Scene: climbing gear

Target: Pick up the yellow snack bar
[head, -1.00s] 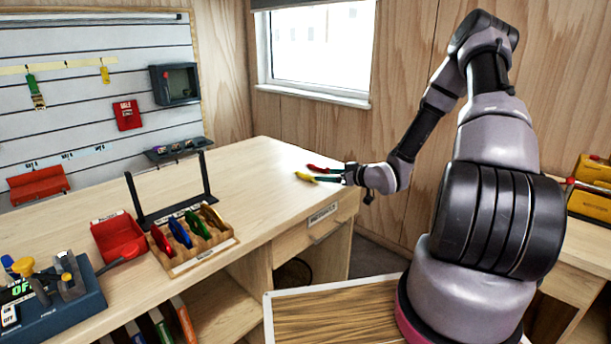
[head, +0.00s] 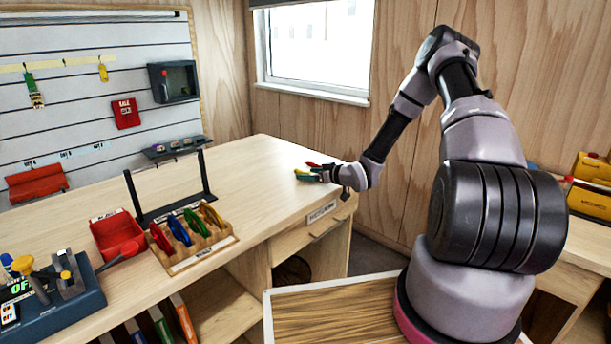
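The yellow snack bar appears to be the small yellow piece (head: 301,172) at the right end of the long wooden bench, near its far edge. My gripper (head: 308,172) is low over the bench there, reaching in from the right. Its fingers look red on the far side and green on the near side. They stand apart, with the yellow piece showing between their tips. It is too small to tell whether the fingers touch it.
A wooden rack (head: 207,245) with several coloured pieces, a black stand (head: 211,199) and a red tray (head: 118,238) stand left on the bench (head: 258,172). A blue-grey device (head: 85,303) is at front left. Bench space between rack and gripper is clear.

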